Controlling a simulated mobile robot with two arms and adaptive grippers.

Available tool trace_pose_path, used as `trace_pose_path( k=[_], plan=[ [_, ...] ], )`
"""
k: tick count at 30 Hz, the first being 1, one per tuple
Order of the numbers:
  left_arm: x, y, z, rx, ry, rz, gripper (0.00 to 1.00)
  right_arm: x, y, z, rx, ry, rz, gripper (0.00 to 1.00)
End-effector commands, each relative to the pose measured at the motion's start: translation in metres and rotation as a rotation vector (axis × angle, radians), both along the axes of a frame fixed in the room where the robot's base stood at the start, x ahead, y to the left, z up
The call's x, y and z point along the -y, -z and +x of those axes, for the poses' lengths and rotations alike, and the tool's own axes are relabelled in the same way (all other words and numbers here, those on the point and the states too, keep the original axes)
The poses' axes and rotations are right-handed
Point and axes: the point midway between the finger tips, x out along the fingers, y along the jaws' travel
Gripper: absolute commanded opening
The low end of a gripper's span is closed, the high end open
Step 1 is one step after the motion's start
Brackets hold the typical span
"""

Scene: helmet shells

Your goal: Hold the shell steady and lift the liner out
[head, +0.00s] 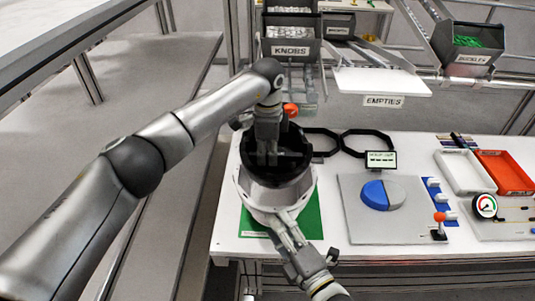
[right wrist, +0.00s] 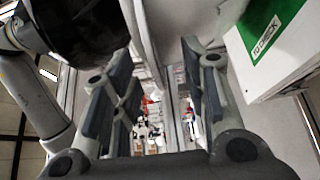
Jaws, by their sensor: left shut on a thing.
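The white helmet shell (head: 250,198) stands on the green mat (head: 309,214) at the table's left end. The black liner (head: 290,170) is above the shell, covering much of its opening; I cannot tell if it is fully clear of the rim. My left gripper (head: 267,158) points down into the liner and is shut on it; its fingertips are partly lost against the black. My right gripper (head: 284,226) is at the shell's front side. In the right wrist view its fingers (right wrist: 158,95) are apart, with a pale wall between them. The liner's dark underside (right wrist: 85,25) shows upper left.
Two black rings (head: 366,143) lie behind, beside a small display (head: 381,160). A grey plate with a blue and grey disc (head: 383,194) stands right of the mat. White (head: 462,172) and red (head: 504,172) trays are further right. The knobs bin (head: 291,47) hangs behind.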

Motion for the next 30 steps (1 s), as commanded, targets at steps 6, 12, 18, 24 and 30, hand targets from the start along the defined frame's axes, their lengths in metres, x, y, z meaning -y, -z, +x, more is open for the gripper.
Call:
trace_pose_path(
  k=[6, 12, 18, 24, 30],
  plan=[
    [0.000, -0.001, 0.000, 0.000, 0.000, 0.000, 0.00, 0.000, -0.002, 0.000, 0.005, 0.000, 0.001, 0.41],
    [0.000, 0.000, 0.000, 0.000, 0.000, 0.000, 0.00, 0.010, -0.001, -0.016, 0.003, 0.000, -0.002, 0.41],
    [0.000, -0.001, 0.000, 0.000, 0.000, 0.000, 0.00, 0.030, 0.000, -0.049, 0.000, -0.001, -0.002, 0.41],
    [0.000, -0.001, 0.000, 0.000, 0.000, 0.000, 0.00, 0.048, -0.001, -0.079, 0.000, -0.001, -0.001, 0.41],
    [0.000, -0.001, 0.000, 0.000, 0.000, 0.000, 0.00, 0.059, -0.001, -0.096, 0.001, 0.000, -0.001, 0.41]
  ],
)
